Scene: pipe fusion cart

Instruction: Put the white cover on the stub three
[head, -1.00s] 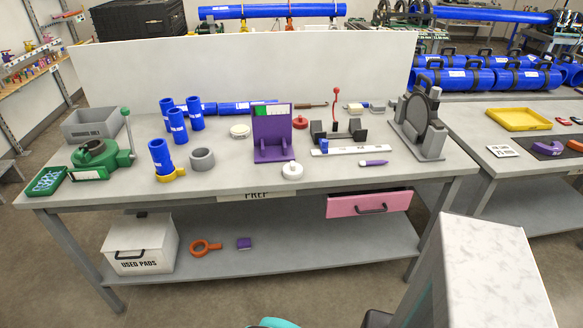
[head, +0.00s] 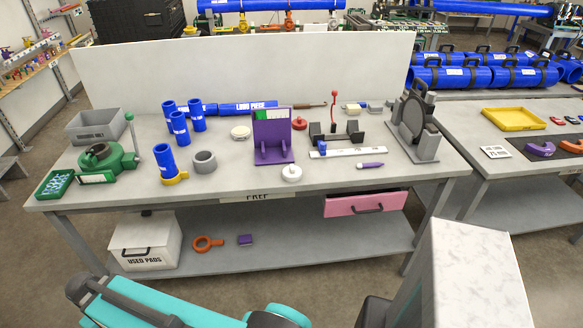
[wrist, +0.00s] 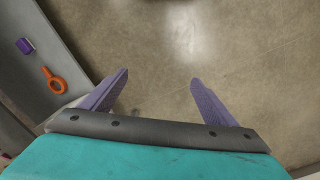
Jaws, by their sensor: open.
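A round white cover with a knob (head: 291,173) lies near the bench's front edge, in front of the purple stand. A second pale, whitish round piece (head: 240,132) lies farther back, left of the stand. Several blue stubs (head: 180,128) stand upright at the back left. One more blue stub (head: 165,160) stands nearer, with a yellow ring at its foot. I cannot tell which is stub three. My gripper shows in the wrist view (wrist: 160,78), its two purple fingers wide apart, empty, over bare floor. No cover or stub shows in that view.
The purple stand (head: 273,140) and grey ring (head: 204,162) are near the covers. A green clamp (head: 105,160) is at left. A pink drawer (head: 365,204) sticks out at front right. The lower shelf holds a white bin (head: 145,243) and an orange ring (head: 207,243).

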